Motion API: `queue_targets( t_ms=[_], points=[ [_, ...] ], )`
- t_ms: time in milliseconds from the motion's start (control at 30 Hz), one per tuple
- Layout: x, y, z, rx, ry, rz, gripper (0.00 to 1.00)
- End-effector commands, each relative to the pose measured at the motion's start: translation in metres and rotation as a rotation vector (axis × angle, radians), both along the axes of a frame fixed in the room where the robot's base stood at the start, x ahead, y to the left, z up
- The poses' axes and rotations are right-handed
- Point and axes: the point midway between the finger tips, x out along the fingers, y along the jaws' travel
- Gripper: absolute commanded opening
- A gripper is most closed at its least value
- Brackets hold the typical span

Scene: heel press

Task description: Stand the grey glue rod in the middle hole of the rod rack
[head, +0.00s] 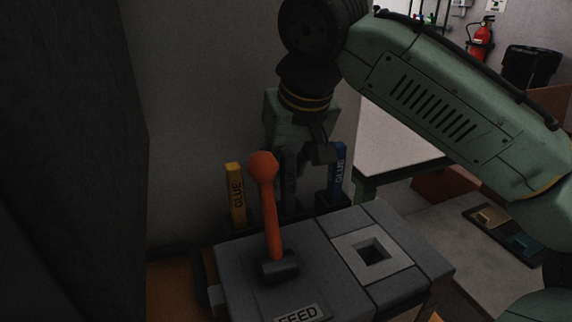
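My gripper (293,172) points down behind the grey machine, between a yellow glue rod (235,193) and a blue glue rod (339,168). Both rods stand upright. A dark rack (327,202) shows only in part around their feet; the machine and lever hide most of it, including the middle hole. A dark grey upright shape is between my fingers, but in the dim light I cannot tell whether it is the grey rod or part of a finger. I cannot tell whether the fingers are closed on anything.
The grey machine (340,290), marked FEED, stands in front with an orange ball-topped lever (268,210) and a square opening (373,253). A wall is close behind.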

Motion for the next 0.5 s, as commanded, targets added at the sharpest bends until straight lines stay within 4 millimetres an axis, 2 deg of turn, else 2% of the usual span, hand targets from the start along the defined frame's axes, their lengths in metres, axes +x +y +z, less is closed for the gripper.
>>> queue_targets(
  t_ms=[100,367,500],
  points=[
    [0.0000,0.0000,0.0000,0.000,0.000,0.000,0.40],
    [-0.0001,0.0000,0.0002,0.000,0.000,0.000,0.40],
    [-0.0028,-0.0011,0.0087,0.000,-0.001,0.000,0.40]
  ],
)
